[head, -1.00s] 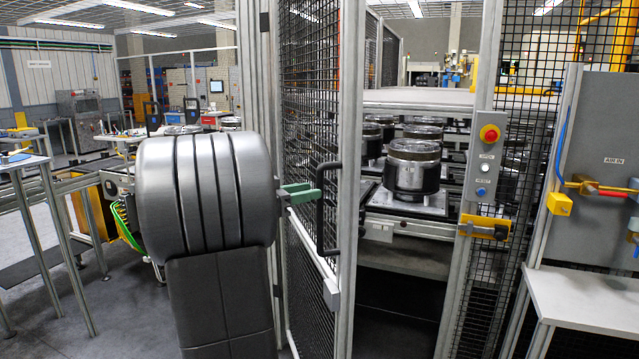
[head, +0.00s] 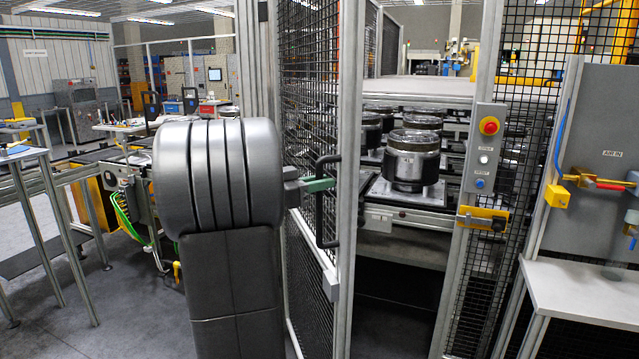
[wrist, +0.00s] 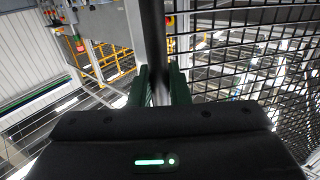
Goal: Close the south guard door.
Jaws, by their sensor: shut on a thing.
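The south guard door (head: 347,180) is a mesh panel in a grey frame and stands open. A gap shows between its free edge and the post with the control box. Its black handle (head: 320,215) is upright on the near side. My gripper (head: 326,184) has green fingers and is shut on the handle. In the wrist view the handle (wrist: 153,40) runs between the green fingers (wrist: 158,82), with door mesh (wrist: 245,60) to the right. My arm hides part of the door's left side in the head view.
The post carries a control box (head: 486,145) with a red button and a yellow latch block (head: 482,219). Metal clutch parts (head: 411,160) sit on pallets behind the opening. A white bench (head: 585,290) stands at right, a table (head: 25,152) at left.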

